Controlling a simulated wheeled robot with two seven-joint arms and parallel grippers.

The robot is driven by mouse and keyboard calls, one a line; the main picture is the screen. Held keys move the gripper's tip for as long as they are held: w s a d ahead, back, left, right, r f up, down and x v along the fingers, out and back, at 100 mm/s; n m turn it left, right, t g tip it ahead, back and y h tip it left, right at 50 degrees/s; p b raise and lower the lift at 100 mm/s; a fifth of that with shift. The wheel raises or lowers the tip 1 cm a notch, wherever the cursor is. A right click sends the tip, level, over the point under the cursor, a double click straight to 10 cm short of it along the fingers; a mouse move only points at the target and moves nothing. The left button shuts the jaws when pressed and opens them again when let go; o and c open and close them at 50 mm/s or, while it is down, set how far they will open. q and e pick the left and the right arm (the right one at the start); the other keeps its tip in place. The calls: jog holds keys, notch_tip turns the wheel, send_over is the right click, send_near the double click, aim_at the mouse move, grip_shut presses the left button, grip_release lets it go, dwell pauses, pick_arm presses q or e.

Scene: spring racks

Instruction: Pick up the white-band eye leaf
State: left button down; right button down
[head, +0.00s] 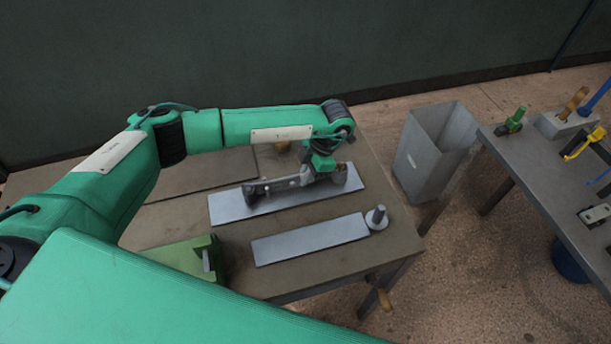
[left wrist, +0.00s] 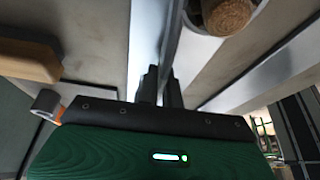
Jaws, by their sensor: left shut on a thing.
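My left gripper (head: 315,172) reaches down over the far pale plate on the bench. It is shut on a slim grey bar with dark ends, which I take for the eye leaf (head: 272,186). The bar lies low over the plate; whether it touches the plate is unclear. In the left wrist view the closed fingers (left wrist: 160,88) meet at a narrow grey strip (left wrist: 172,45) running away from them. A white band is not clearly visible, and the gripped part is hidden. My right gripper is not in view.
The far plate (head: 225,209) and a nearer plate (head: 305,241) lie on the bench (head: 400,245). A green block (head: 185,256) is front left. A grey bin (head: 430,155) and a tool table (head: 530,165) stand to the right.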

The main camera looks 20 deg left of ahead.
pick_arm(q)
notch_tip(320, 180, up, 28)
jog(key=p, duration=0.2)
dwell(1.7)
jog(key=shift+f, duration=0.1)
